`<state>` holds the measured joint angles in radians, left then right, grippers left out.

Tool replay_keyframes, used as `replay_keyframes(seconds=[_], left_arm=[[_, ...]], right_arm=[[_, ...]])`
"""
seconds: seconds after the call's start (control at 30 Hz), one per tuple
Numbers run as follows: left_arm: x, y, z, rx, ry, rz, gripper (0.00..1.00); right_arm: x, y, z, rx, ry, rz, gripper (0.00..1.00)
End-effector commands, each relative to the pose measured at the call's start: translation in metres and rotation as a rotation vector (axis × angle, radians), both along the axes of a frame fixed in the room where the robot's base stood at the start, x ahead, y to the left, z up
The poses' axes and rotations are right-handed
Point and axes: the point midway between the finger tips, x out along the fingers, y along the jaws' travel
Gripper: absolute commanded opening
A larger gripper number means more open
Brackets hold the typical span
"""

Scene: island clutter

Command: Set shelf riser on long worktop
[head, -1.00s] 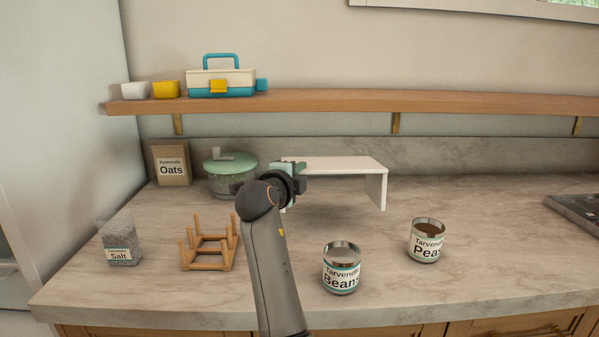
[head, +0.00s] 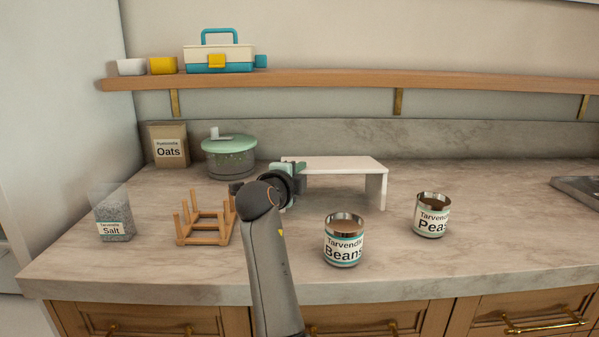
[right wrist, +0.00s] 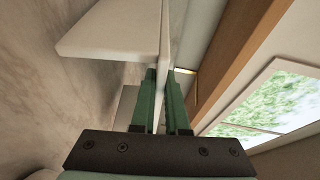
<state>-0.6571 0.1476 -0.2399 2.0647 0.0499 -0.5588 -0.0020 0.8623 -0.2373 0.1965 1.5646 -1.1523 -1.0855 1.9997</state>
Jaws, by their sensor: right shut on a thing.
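The shelf riser (head: 338,165) is a white bench-like piece with a flat top and an upright right leg. My right gripper (head: 291,172) is shut on its left end, and my arm hides much of the left leg. The riser is level over the back middle of the long worktop (head: 400,265); I cannot tell whether its feet touch the marble. In the right wrist view the green fingers (right wrist: 165,105) pinch the white panel of the riser (right wrist: 105,32). My left gripper is not in view.
Bean tin (head: 344,240) and pea tin (head: 432,215) stand in front of the riser. A wooden rack (head: 205,237), salt (head: 115,217), oats (head: 168,146) and a green-lidded pot (head: 230,157) stand left. A wall shelf (head: 330,84) runs above. A tray (head: 580,190) lies far right.

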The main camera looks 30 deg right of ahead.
Motion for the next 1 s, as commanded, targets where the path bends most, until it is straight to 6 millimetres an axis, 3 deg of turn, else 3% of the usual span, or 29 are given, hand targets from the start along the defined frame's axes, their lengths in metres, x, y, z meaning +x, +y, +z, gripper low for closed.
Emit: replay_keyframes(seconds=[1.0], left_arm=[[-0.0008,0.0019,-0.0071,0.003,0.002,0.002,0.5]], right_arm=[[-0.0002,0.0,-0.003,-0.005,-0.005,0.0,0.0]])
